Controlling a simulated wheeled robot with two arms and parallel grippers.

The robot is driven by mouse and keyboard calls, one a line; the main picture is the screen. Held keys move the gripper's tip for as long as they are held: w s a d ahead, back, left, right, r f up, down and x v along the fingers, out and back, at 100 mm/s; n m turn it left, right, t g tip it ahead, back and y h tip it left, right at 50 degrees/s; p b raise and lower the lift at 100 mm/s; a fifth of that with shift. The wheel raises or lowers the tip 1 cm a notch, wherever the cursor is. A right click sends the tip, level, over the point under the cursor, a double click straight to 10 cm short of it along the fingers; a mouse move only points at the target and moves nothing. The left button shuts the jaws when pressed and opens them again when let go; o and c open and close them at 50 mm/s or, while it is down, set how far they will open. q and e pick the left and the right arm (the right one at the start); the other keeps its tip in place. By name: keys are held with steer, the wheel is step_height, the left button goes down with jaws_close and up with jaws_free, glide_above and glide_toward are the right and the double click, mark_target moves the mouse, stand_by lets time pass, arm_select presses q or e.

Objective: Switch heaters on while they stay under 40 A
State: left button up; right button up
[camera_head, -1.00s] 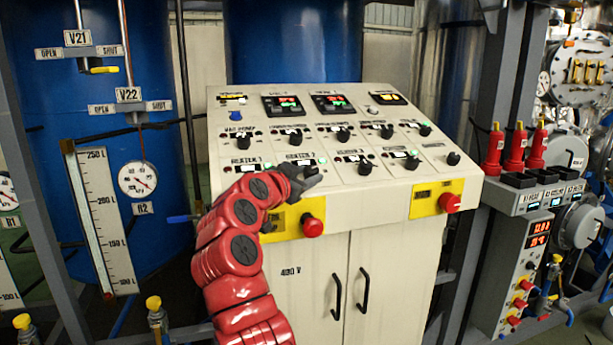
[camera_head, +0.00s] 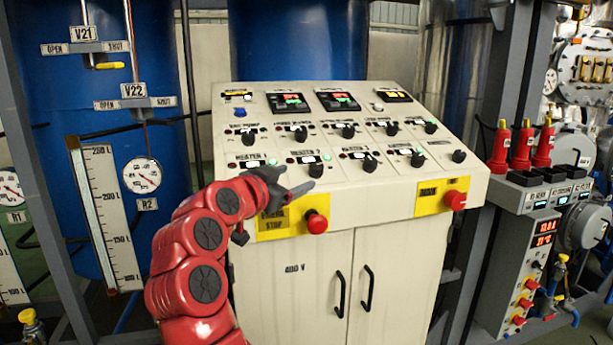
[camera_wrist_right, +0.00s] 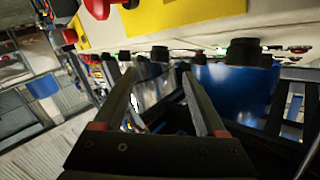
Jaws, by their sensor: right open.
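The white control panel (camera_head: 340,210) stands ahead, with a lower row of heater switches. The heater 2 knob (camera_head: 316,169), heater 3 knob (camera_head: 369,163) and heater 4 knob (camera_head: 417,159) are in clear view. My right gripper (camera_head: 296,188) is open and empty, below the heater 1 and 2 knobs. In the right wrist view its fingers (camera_wrist_right: 158,80) are spread, with black knobs (camera_wrist_right: 243,52) beyond them. My left gripper is out of view.
Red stop buttons (camera_head: 317,223) and (camera_head: 456,200) stick out on yellow plates along the front. A power unit (camera_head: 528,250) stands at right.

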steer(key=f+v, duration=0.1)
steer(key=v, duration=0.8)
steer(key=shift+s+r, duration=0.15)
steer(key=shift+r, duration=0.35)
